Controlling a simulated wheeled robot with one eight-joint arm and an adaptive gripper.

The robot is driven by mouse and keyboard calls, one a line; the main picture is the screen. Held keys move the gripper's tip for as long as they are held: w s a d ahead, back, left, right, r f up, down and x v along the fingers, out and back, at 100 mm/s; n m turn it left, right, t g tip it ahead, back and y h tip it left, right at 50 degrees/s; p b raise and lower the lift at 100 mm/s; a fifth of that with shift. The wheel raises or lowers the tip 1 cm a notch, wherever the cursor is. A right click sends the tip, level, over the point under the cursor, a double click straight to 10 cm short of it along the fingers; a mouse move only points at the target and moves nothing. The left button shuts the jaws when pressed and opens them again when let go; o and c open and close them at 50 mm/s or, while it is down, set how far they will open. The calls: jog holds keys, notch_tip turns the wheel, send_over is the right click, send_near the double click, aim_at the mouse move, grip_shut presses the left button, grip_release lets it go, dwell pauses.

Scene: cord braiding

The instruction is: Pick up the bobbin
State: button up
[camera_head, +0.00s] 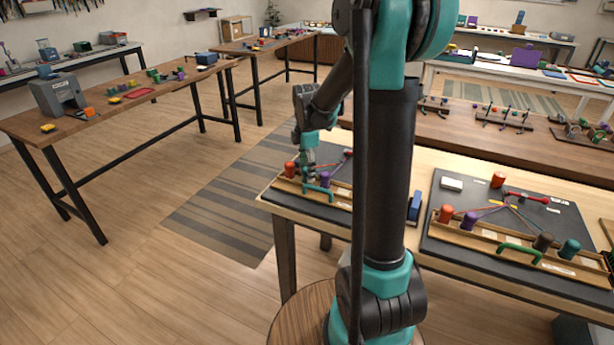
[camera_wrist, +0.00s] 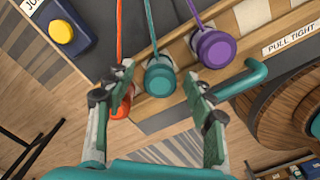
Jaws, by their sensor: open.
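In the wrist view, a teal bobbin (camera_wrist: 160,84) on a teal cord sits between the two fingers of my open gripper (camera_wrist: 158,78). I cannot tell whether the fingers touch it. A purple bobbin (camera_wrist: 215,48) is just right of the right fingertip. An orange bobbin (camera_wrist: 121,108) on an orange cord is partly hidden behind the left finger. In the head view, my gripper (camera_head: 308,166) is over the left braiding board, between an orange bobbin (camera_head: 290,169) and a purple bobbin (camera_head: 323,179); the teal one is hard to make out there.
A teal handle (camera_wrist: 243,80) rises beside the purple bobbin, close to my right finger. A second braiding board (camera_head: 490,236) with several bobbins lies to the right. The floor left of the table is clear.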

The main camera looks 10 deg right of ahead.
jog(key=shift+c, duration=0.6)
grip_shut()
